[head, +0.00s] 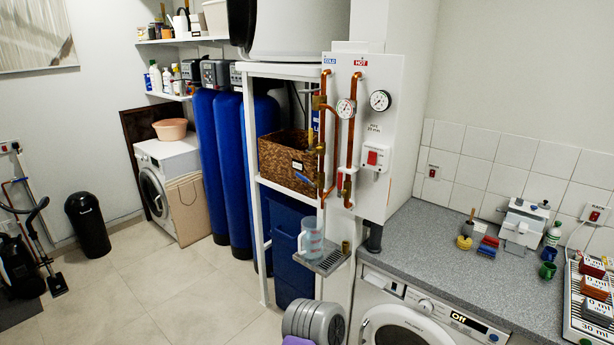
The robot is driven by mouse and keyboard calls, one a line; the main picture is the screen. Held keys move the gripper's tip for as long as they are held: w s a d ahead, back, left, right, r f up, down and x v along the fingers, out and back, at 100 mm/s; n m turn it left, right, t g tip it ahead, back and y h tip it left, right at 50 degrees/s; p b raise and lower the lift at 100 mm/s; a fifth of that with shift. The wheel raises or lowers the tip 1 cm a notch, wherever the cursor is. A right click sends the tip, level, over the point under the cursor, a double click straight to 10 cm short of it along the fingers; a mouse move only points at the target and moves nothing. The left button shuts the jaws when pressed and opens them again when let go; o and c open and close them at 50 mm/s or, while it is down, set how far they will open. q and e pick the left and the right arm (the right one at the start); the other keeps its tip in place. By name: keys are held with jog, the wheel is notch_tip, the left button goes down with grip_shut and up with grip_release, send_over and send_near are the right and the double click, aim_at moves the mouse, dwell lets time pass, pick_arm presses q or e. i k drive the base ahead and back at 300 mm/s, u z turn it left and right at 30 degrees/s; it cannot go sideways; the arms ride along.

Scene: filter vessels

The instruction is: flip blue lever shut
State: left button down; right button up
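A small blue lever (305,179) sits low on the left, cold-side copper pipe (321,140), in front of the wicker basket. It sticks out to the left of the pipe and slopes down to the right. A clear jug (312,242) stands below on a small metal drip tray (329,262). Whether water is running into it is too small to tell. Neither of my grippers is in view.
A white panel (391,110) carries the pipes, two gauges and a red switch (372,157). Beside it are a wicker basket (284,158) and tall blue tanks (228,165). A grey counter (431,245) over a washer (420,314) lies right.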

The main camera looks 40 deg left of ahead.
aim_at(304, 179)
jog(key=u, duration=0.7)
jog(key=i, duration=0.65)
jog(key=u, duration=0.65)
